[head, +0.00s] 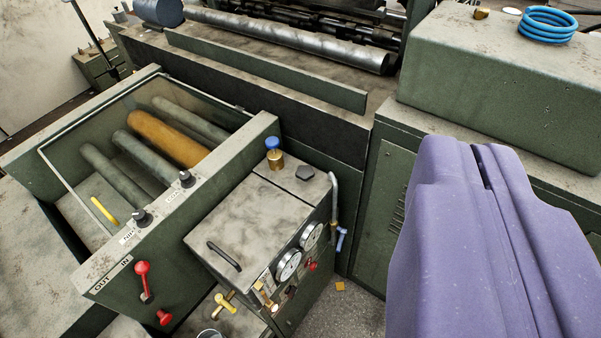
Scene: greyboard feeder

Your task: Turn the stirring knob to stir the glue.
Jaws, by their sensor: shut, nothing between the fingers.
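The glue tank is a grey-green box (232,205) in the middle, with a black bar handle (224,256) on its lid and two round dials on its front. I cannot tell for sure which of these is the stirring knob. My gripper (481,152), purple and large at the right, is shut and empty. No glue shows.
A roller box (250,140) with a glass cover, small black knobs and red levers (142,269) stands left of the tank. A pipe with a blue valve handle (341,240) rises at the tank's right. A green cabinet (500,75) with a blue hose coil stands behind my gripper.

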